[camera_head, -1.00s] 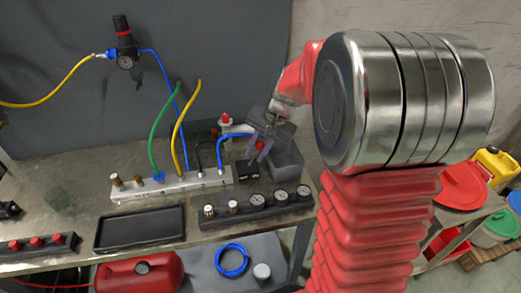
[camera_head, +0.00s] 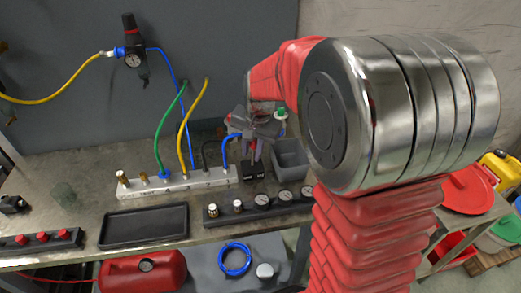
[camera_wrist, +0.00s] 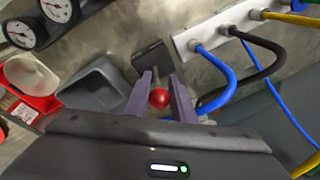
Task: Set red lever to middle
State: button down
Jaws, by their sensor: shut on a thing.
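The red lever shows in the wrist view as a red ball knob (camera_wrist: 158,98) between my two fingers. Its black base block (camera_wrist: 152,58) lies just beyond the fingertips. In the head view the black base block (camera_head: 253,171) stands on the bench, between the white manifold and the grey bin. My gripper (camera_head: 252,157) reaches down over it and hides the knob there. In the wrist view my gripper (camera_wrist: 160,90) is shut on the lever, with a finger on each side of the knob. The lever's exact angle is hard to tell.
A grey bin (camera_head: 292,157) stands close right of the lever. The white manifold (camera_head: 180,183) with hoses is close left; a blue hose (camera_wrist: 222,75) loops near my fingers. A gauge panel (camera_head: 260,208) lies in front. A black tray (camera_head: 145,226) is at front left.

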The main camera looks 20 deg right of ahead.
jog(key=c, duration=1.5)
grip_release()
jog(key=shift+c, duration=0.2)
jog(key=v, duration=1.3)
jog(key=shift+r, duration=0.35)
